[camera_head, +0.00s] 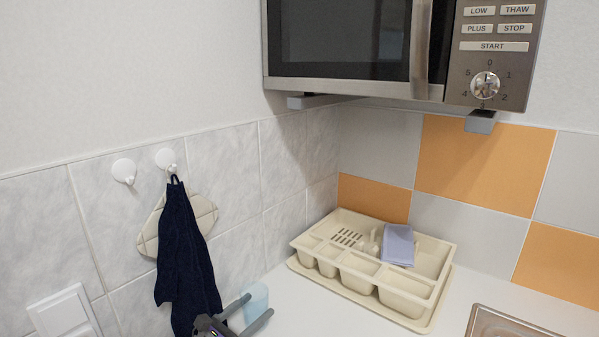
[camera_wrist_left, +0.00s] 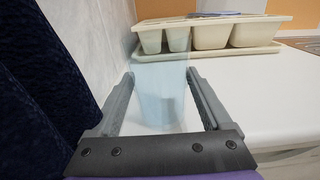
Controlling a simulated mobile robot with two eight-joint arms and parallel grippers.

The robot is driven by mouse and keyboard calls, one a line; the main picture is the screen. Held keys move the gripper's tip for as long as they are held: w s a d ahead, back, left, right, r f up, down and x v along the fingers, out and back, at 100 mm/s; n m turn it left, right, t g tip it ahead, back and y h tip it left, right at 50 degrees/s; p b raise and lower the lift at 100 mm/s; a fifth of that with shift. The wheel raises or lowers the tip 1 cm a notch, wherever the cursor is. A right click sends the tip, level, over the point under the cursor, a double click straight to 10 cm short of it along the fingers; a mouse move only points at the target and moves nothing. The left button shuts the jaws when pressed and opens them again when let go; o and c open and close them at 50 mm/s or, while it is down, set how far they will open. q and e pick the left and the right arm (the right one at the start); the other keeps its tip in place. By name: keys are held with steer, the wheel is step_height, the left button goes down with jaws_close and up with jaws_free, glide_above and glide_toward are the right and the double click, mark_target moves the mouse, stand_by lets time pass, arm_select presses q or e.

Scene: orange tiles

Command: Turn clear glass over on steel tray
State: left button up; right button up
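A pale blue see-through glass (camera_head: 257,300) stands on the white counter at the bottom of the head view, beside the dark towel. In the left wrist view the glass (camera_wrist_left: 160,92) is between the fingers of my left gripper (camera_wrist_left: 162,105), with a gap visible on both sides. My left gripper (camera_head: 257,310) is open around the glass. I cannot tell which end of the glass is up. A steel rim (camera_head: 500,322), perhaps of the steel tray, is cut off at the lower right of the head view. My right gripper is not in view.
A cream dish rack (camera_head: 440,265) with a folded lilac cloth (camera_head: 398,245) stands in the corner behind the glass. A navy towel (camera_head: 183,250) hangs on the left wall. A microwave (camera_head: 350,45) is overhead. The counter (camera_head: 300,310) right of the glass is clear.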

arm_select(q)
steer(key=c, duration=0.8)
step_height(320, 180, up, 9)
steer(key=p, duration=0.6)
